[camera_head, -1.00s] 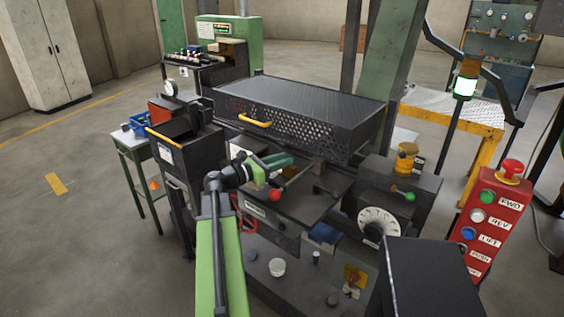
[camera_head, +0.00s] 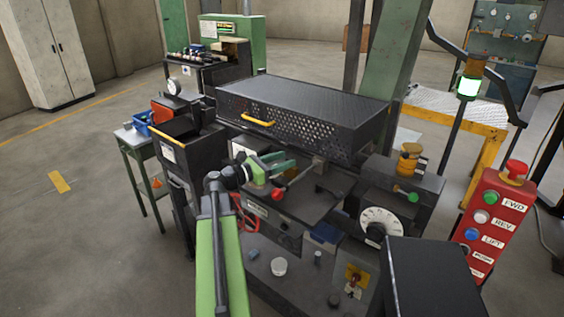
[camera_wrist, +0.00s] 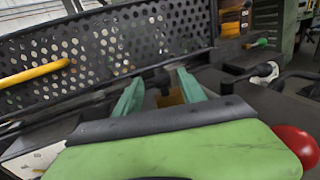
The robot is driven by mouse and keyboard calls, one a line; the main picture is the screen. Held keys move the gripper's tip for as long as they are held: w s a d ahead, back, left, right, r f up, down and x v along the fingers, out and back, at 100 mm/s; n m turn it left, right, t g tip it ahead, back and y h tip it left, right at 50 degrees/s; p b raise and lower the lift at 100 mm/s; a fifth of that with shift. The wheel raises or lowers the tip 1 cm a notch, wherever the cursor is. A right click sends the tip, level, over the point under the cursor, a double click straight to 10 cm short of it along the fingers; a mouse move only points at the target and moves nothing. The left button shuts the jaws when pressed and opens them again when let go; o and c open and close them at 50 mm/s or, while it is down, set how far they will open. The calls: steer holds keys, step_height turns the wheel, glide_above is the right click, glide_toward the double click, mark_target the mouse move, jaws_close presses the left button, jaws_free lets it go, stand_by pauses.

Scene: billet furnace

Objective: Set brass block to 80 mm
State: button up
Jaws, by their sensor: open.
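My gripper (camera_head: 289,165) is open over the front ledge of the black machine, just in front of the perforated guard. In the wrist view its two green fingers (camera_wrist: 160,92) are apart. A small brass-coloured piece (camera_wrist: 170,98) shows between and beyond them; it may be the brass block. I cannot tell whether the fingers touch it, and its lower part is hidden by my gripper. No scale or millimetre reading is legible.
The perforated guard (camera_head: 303,110) with a yellow handle (camera_head: 258,122) stands close behind my gripper. A red ball knob (camera_head: 278,194) is just below it. A white dial (camera_head: 381,222) and a red button box (camera_head: 492,220) are to the right. Open floor lies left.

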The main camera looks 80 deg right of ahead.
steer(key=v, duration=1.7)
steer(key=shift+a, duration=0.2)
steer(key=shift+w, duration=0.1)
steer(key=w+a+f+n+t+h, duration=0.1)
steer(key=w+a+t, duration=0.1)
steer(key=w+a, duration=0.35)
steer(key=w+a+f+n+t+h, duration=0.1)
steer(key=w+a+f+n+t, duration=0.15)
steer(key=w, duration=0.65)
steer(key=w+a+n+t, duration=0.1)
steer(key=w+a+t, duration=0.2)
steer(key=w+a, duration=0.3)
steer(key=w+a+f+t+y+p, duration=0.1)
steer(key=w+a+f+t+y, duration=0.1)
steer(key=w+a+f, duration=0.5)
steer(key=w+a+f+t+y, duration=0.2)
steer(key=w+a+f+t, duration=0.15)
steer(key=a, duration=0.55)
steer(key=w+a+f+m+y, duration=0.1)
steer(key=a+f+m+y, duration=0.2)
steer(key=a, duration=0.6)
steer(key=a+f+m+y, duration=0.2)
steer(key=a+m, duration=0.3)
steer(key=a, duration=0.4)
steer(key=w+a+f+m+y, duration=0.1)
steer(key=a+f+m+y, duration=0.2)
steer(key=a, duration=0.7)
steer(key=shift+w+f+m+y, duration=0.3)
steer(key=shift+w+m+y, duration=0.05)
steer(key=shift+m+y, duration=0.75)
